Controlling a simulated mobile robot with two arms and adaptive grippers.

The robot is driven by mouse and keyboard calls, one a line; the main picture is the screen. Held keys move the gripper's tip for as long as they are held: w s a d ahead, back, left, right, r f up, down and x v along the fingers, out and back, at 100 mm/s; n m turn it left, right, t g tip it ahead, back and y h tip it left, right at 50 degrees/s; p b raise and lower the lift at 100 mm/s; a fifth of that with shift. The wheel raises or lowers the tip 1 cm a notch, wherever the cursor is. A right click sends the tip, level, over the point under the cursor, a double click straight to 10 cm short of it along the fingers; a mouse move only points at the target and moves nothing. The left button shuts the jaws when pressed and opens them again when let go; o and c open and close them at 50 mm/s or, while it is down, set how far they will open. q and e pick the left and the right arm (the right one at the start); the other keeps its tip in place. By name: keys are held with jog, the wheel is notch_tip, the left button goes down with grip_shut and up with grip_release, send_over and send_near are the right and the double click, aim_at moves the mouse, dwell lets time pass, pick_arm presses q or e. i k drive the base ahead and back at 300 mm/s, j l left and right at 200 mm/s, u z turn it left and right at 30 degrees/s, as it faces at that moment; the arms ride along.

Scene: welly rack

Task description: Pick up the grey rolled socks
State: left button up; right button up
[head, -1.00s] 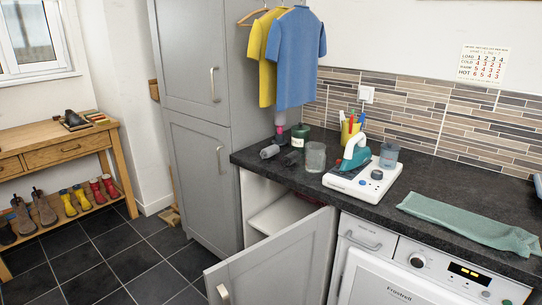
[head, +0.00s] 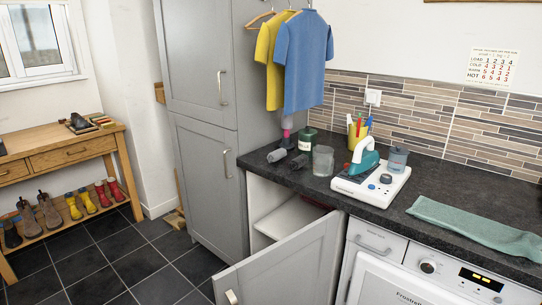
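Two small rolled shapes lie at the left end of the dark worktop. The lighter one looks like the grey rolled socks (head: 277,155). Just right of it is a darker roll (head: 298,162); at this size I cannot be sure what it is. A clear glass jar (head: 323,160) stands to the right of the rolls, and a dark green jar (head: 307,139) stands behind them. Neither of my grippers is in view.
The worktop (head: 400,190) also holds a white and teal iron set (head: 370,178), a blue-grey jar (head: 397,159), a pen pot (head: 356,132) and a green cloth (head: 475,228). An open cabinet door (head: 285,262) juts out below.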

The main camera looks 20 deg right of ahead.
aim_at(279, 154)
jog(key=i+j+u, duration=0.55)
jog(key=i, duration=0.3)
jog(key=i+j+u, duration=0.25)
jog(key=i, duration=0.2)
jog(key=i+z, duration=0.4)
jog(key=i+j+z, duration=0.35)
jog(key=i, duration=0.15)
jog(key=i+l, duration=0.05)
jog(key=l, duration=0.05)
